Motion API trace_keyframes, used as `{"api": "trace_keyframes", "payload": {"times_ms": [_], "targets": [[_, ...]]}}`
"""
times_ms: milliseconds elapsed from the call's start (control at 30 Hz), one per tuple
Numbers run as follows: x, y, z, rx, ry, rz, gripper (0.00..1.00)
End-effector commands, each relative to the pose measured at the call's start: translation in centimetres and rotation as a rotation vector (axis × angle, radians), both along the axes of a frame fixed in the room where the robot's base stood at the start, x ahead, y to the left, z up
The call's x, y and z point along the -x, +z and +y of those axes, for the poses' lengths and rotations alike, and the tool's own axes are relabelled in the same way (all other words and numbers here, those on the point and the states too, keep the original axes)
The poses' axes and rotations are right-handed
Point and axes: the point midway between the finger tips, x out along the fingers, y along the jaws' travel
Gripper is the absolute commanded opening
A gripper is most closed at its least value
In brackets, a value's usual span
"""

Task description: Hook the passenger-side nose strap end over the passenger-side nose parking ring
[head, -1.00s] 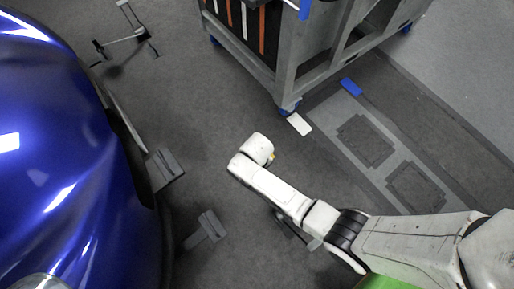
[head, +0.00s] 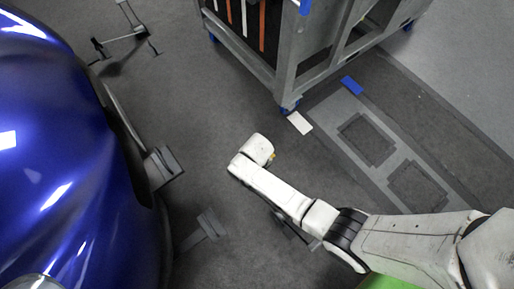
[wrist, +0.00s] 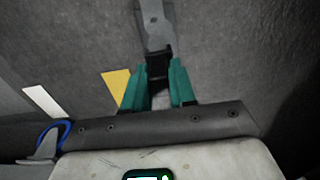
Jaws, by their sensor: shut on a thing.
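My gripper (wrist: 159,82) shows in the wrist view with its two green fingers shut on a small black piece (wrist: 159,66). A grey strap-like length (wrist: 155,24) runs from that piece to the top edge, so it looks like the strap end; its hook shape is hidden between the fingers. In the head view my arm reaches left across the floor, and its fingers and the held piece are hidden. I cannot pick out the parking ring in either view. A blue loop (wrist: 66,130) shows at the lower left of the wrist view; I cannot tell what it is.
A blue car (head: 70,160) fills the left side. Grey floor stands (head: 163,166) (head: 205,229) stand beside it, and a dark stand (head: 122,40) is farther back. A grey wheeled cart (head: 290,75) is at the top. Open floor lies between car and cart.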

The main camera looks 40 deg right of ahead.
Motion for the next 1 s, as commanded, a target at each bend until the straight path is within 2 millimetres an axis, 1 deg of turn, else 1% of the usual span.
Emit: {"api": "trace_keyframes", "payload": {"times_ms": [600,733,767,1000], "targets": [[0.0,-1.8,0.0,0.000,0.000,0.000,0.00],[0.0,-1.6,0.0,0.000,0.000,0.000,0.00],[0.0,-1.6,0.0,0.000,0.000,0.000,0.26],[0.0,-1.6,0.0,0.000,0.000,0.000,0.49]]}}
